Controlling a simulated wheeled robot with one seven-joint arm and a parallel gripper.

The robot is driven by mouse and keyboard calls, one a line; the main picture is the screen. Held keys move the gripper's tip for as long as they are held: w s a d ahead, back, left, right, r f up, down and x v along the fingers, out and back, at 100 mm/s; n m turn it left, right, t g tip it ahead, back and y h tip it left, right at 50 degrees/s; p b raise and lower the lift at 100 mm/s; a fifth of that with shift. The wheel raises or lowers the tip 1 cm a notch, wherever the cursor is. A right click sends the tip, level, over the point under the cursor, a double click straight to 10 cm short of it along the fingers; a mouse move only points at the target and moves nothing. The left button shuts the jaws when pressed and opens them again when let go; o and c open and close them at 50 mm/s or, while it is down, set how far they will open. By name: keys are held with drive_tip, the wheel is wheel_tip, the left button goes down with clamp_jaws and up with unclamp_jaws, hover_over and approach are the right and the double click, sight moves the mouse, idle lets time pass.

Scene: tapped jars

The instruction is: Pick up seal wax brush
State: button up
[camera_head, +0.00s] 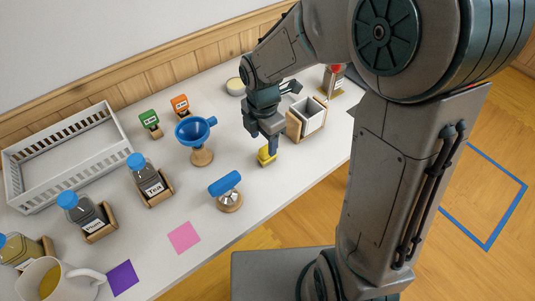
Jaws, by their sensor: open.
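A small yellow thing (265,157) stands on the white table, directly under my gripper; it may be the seal wax brush, but its shape is partly hidden. My gripper (270,138) points down with open jaws at the top of the yellow thing. I cannot tell whether the fingers touch it or straddle it. A blue-handled tool (225,184) rests on a round wooden base to the left, nearer the front edge.
A wooden box with a white liner (308,118) stands close right of my gripper. A blue funnel (196,130) on a wooden stand is to the left. Blue-lidded jars (148,174), a white crate (118,137) and a mug (48,283) are further left.

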drive_tip(key=f, duration=0.6)
drive_tip(key=shift+w+d+f, duration=0.1)
drive_tip(key=shift+d+f, duration=0.25)
drive_tip(key=shift+d, duration=0.05)
drive_tip(key=c, duration=1.1)
